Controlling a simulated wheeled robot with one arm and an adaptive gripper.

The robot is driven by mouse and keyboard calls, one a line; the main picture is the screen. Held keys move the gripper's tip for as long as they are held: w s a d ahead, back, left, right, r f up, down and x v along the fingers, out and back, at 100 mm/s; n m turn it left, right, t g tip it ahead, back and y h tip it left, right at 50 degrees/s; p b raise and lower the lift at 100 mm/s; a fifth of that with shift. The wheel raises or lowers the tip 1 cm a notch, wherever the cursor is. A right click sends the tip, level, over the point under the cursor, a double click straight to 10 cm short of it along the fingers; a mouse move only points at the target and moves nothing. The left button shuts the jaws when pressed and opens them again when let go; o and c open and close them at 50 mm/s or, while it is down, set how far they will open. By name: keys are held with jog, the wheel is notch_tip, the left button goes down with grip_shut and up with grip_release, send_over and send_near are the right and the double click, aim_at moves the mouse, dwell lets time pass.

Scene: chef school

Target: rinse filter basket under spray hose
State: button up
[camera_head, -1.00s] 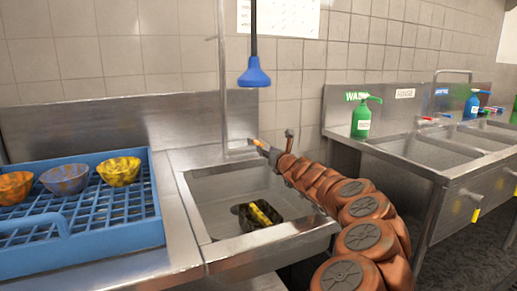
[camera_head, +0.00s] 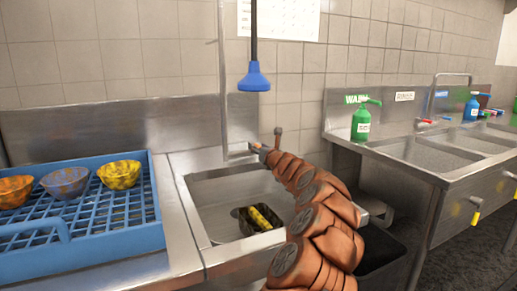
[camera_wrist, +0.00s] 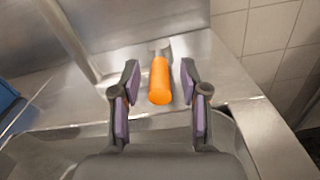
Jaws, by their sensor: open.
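The blue spray head (camera_head: 254,78) hangs on a dark hose above the sink. A dark basket with a yellow bar (camera_head: 262,217), probably the filter basket, sits in the sink basin (camera_head: 207,207). My gripper (camera_wrist: 160,70) is open at the sink's back ledge, also small in the head view (camera_head: 263,150). An orange handle (camera_wrist: 160,82) with a metal end lies between its two fingers, with gaps on both sides. In the head view the arm partly hides the handle and the basin's right side.
A blue rack (camera_head: 110,232) with several bowls (camera_head: 119,175) stands left of the sink. A metal pipe (camera_head: 223,80) rises behind the basin. A green bottle (camera_head: 361,124) and further sinks (camera_head: 425,158) stand right. A dark bin (camera_head: 385,250) is below the arm.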

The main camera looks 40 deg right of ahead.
jog(key=shift+w, duration=0.15)
grip_shut()
dwell(0.4)
dwell(0.4)
